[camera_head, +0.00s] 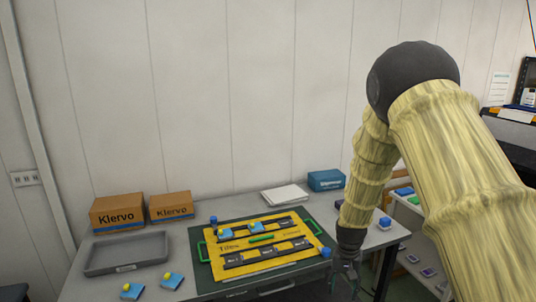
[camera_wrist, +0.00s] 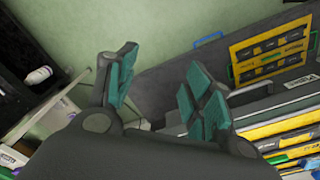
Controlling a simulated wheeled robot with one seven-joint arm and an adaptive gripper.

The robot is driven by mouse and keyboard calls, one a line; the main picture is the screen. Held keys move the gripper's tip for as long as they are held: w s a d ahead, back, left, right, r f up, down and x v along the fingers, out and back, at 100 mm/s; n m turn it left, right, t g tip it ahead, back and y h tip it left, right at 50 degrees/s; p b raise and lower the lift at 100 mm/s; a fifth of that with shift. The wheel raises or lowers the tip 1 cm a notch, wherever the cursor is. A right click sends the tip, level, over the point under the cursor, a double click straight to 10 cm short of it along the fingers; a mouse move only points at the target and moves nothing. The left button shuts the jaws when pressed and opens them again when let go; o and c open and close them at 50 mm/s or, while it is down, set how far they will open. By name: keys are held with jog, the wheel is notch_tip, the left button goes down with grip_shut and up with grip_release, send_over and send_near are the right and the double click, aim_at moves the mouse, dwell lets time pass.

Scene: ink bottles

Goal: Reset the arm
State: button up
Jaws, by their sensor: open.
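My gripper (camera_head: 345,277) hangs at the right front edge of the table in the head view, pointing down. In the wrist view my gripper (camera_wrist: 158,97) shows teal finger pads spread apart with nothing between them. My arm, in a yellowish cover, comes in from the right and bends down to it.
A dark mat (camera_head: 203,279) lies under the board. A shelf unit (camera_head: 424,270) is at the right.

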jog(key=s+d+f+n, duration=0.1)
jog(key=s+f+n, duration=0.1)
jog(key=s+f, duration=1.75)
jog(key=s+a+f+n, duration=0.1)
jog(key=s+f, duration=0.1)
jog(key=s, duration=0.9)
jog(key=s+a+f+n, duration=0.1)
jog(key=s+f, duration=0.1)
jog(key=s, duration=1)
jog(key=shift+s, duration=0.25)
